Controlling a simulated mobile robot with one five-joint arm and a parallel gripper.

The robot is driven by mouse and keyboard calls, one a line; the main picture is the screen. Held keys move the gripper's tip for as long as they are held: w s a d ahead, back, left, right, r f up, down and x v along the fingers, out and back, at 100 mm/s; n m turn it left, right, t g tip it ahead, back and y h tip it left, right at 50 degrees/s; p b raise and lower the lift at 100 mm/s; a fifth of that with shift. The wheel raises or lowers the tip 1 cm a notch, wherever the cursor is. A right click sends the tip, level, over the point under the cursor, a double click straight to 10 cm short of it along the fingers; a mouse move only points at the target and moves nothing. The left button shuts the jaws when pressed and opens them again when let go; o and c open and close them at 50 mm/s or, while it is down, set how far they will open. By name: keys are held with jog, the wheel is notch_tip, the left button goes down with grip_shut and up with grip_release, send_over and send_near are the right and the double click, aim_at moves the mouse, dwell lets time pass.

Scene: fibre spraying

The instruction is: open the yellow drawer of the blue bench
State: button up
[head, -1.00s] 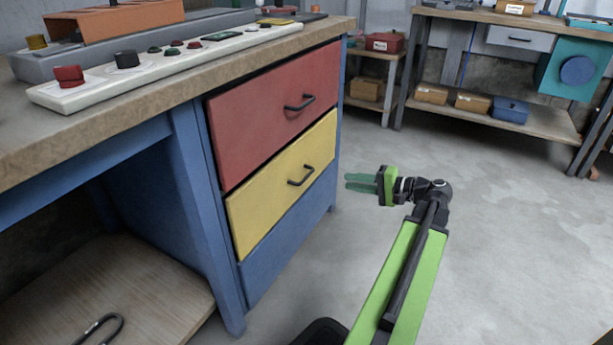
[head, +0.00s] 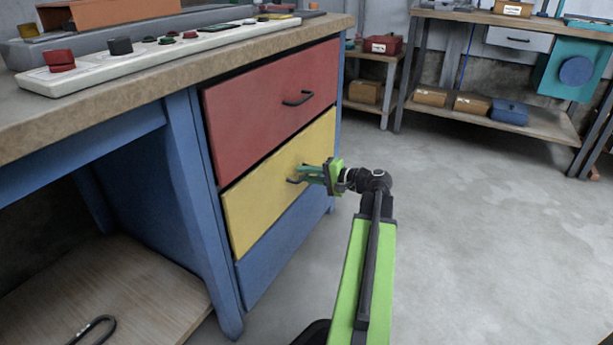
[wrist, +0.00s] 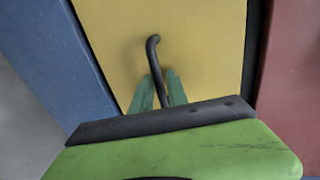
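The yellow drawer (head: 262,190) is the middle of three drawers in the blue bench (head: 193,190); its front looks flush with the others. Its black bar handle (head: 292,181) is partly covered by my green fingers in the head view. My gripper (head: 303,174) is at the handle from the right. In the wrist view the handle (wrist: 153,52) runs down between the two green fingertips (wrist: 160,80), against the yellow front (wrist: 205,45). The fingers look apart, one on each side of the handle; contact cannot be told.
A red drawer (head: 275,105) with its own black handle is above, and a blue drawer (head: 285,245) is below. The grey floor (head: 480,220) right of the bench is open. A shelf table (head: 545,123) with boxes stands at the back right.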

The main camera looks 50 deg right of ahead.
grip_shut()
dwell(1.4)
